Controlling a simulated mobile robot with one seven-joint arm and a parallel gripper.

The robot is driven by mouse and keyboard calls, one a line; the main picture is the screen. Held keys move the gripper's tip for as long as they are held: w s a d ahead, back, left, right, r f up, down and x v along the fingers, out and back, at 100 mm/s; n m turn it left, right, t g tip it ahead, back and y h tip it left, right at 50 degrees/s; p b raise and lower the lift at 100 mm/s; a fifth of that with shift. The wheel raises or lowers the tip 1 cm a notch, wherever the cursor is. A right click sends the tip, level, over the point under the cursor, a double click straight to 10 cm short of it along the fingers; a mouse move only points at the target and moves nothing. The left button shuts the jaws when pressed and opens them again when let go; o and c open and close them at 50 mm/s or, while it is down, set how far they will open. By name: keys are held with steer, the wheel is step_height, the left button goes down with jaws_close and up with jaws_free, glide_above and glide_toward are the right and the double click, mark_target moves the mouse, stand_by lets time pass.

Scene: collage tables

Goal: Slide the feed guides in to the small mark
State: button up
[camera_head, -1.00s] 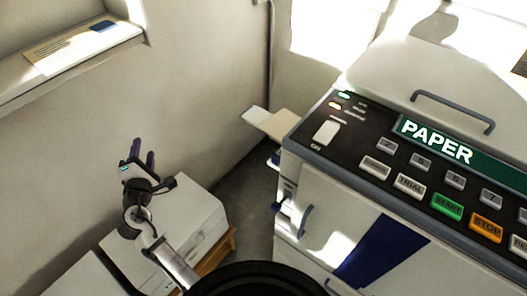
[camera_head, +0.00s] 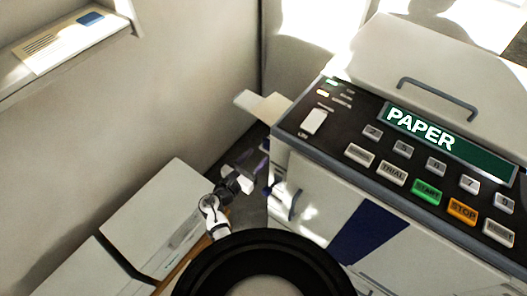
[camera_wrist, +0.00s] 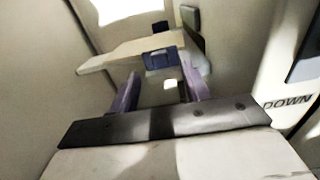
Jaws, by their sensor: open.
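The printing machine (camera_head: 400,150) fills the right of the head view, its display reading PAPER. A cream tray (camera_head: 262,107) sticks out from its left side. In the wrist view a cream tray (camera_wrist: 120,52) lies ahead, with a blue block (camera_wrist: 160,58) at its near edge and a dark upright piece (camera_wrist: 190,18) at its right; I cannot tell which parts are the feed guides. No small mark is legible. My gripper (camera_head: 258,168) is beside the machine's left side, below the tray. In the wrist view my gripper (camera_wrist: 163,88) has its purple fingers apart, with nothing held.
White boxes (camera_head: 165,215) stand at the lower left against the wall. A ledge with a printed card (camera_head: 62,42) is at the upper left. The machine's side, lettered DOWN (camera_wrist: 288,103), is close at the right. A narrow gap separates wall and machine.

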mark_target(266, 147)
steer(key=x, duration=0.5)
steer(key=shift+b, duration=0.4)
jaws_close()
